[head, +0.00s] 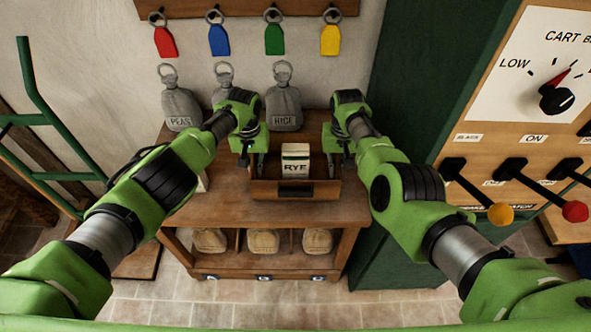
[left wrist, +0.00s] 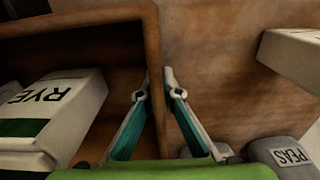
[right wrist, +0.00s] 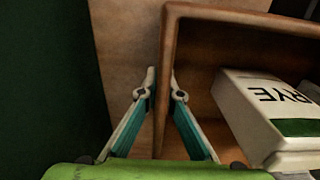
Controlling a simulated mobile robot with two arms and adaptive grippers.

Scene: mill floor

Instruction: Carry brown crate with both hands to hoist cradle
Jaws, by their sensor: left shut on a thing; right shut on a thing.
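The brown crate (head: 265,190) is at the wooden bench top, with a white and green RYE packet (head: 295,160) standing inside it. My left gripper (head: 250,172) is shut on the crate's left wall; in the left wrist view the wall (left wrist: 152,60) passes between its fingertips. My right gripper (head: 340,172) is shut on the right wall, which also shows between the fingers in the right wrist view (right wrist: 167,70). I cannot tell whether the crate touches the bench. I cannot make out a hoist cradle in any view.
Grey labelled sacks (head: 180,108) stand behind the crate on the bench (head: 225,195). A white packet (left wrist: 295,55) lies left of the crate. A lever panel (head: 520,150) and dark green cabinet (head: 425,70) are at right. A green hand truck (head: 60,150) stands left.

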